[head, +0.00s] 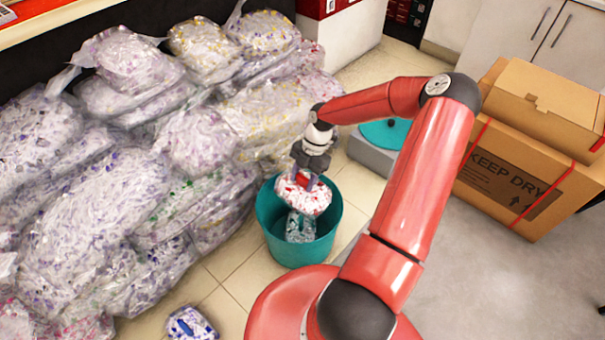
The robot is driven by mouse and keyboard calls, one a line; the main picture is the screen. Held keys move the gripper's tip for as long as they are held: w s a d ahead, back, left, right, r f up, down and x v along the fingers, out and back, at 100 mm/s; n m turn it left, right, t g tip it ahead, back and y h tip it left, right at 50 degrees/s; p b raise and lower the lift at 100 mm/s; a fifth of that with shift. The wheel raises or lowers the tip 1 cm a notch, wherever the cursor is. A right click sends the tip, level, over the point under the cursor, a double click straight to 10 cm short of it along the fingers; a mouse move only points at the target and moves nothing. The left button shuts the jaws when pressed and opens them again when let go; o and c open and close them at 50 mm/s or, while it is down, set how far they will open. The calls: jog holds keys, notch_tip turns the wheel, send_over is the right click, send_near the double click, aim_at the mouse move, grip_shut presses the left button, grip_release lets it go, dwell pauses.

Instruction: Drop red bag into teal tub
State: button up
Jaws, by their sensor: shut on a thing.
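The teal tub (291,251) stands on the tiled floor in the middle of the head view, beside the heap of bags. My gripper (303,181) is above the tub, pointing down, and is shut on the red bag (302,201), a clear bag with red and white bits. The red bag hangs at the tub's mouth, over its opening; how far it is below the rim I cannot tell. Another clear bag with pale bits (300,228) lies inside the tub, partly hidden by the red bag.
A large heap of clear bags (70,190) fills the left side. A small bag with blue bits (190,324) lies on the floor at the bottom. A grey unit with a teal top (376,158) stands behind my arm. Cardboard boxes (520,160) are stacked at the right.

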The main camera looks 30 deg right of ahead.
aim_at(303, 186)
jog(key=shift+f+b, duration=1.15)
jog(key=shift+f, duration=0.4)
jog(key=o, duration=1.5)
jog(key=v, duration=0.8)
jog(key=shift+p, duration=0.35)
jog(key=shift+a, duration=0.1)
